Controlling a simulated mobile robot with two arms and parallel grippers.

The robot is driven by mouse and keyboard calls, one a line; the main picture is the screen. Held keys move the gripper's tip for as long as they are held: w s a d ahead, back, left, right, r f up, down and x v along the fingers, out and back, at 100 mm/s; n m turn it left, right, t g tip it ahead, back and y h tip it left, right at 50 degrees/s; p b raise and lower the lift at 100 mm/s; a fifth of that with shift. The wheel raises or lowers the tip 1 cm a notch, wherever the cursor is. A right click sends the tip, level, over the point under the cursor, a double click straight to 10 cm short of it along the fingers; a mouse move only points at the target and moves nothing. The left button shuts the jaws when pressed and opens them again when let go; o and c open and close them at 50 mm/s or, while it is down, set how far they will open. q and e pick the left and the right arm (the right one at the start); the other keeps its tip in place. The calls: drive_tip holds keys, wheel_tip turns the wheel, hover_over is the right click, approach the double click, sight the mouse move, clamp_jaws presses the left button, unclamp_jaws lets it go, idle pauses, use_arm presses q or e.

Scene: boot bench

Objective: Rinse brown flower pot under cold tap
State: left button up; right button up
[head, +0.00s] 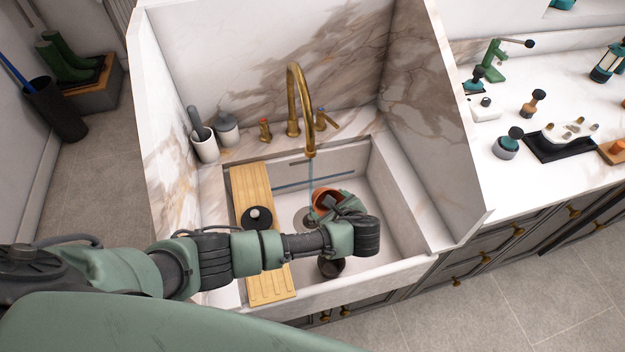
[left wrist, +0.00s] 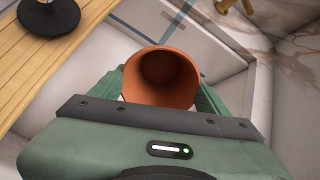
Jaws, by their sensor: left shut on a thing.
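The brown flower pot (head: 326,196) is in my left gripper (head: 330,207), inside the white sink basin (head: 385,205). In the left wrist view the pot (left wrist: 160,78) sits between the two green fingers, its open mouth toward the camera; it looks empty. The gold tap (head: 294,100) arches over the basin. A thin bluish stream (head: 310,172) falls from its spout beside or onto the pot's left rim; I cannot tell which. One tap handle (head: 265,130) has a red mark; the other handle (head: 326,120) is a gold lever. My right gripper is out of view.
A wooden board (head: 250,187) spans the basin's left side, with a black round knobbed object (head: 257,218) on it. A dark round object (head: 331,267) lies low in the basin, partly hidden by my arm. Marble splash walls (head: 420,110) enclose the sink.

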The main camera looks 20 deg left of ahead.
use_arm(q)
drive_tip(key=p+v, duration=0.4)
drive_tip(key=v, duration=0.2)
idle(0.3)
drive_tip(key=shift+s, duration=0.1)
idle(0.4)
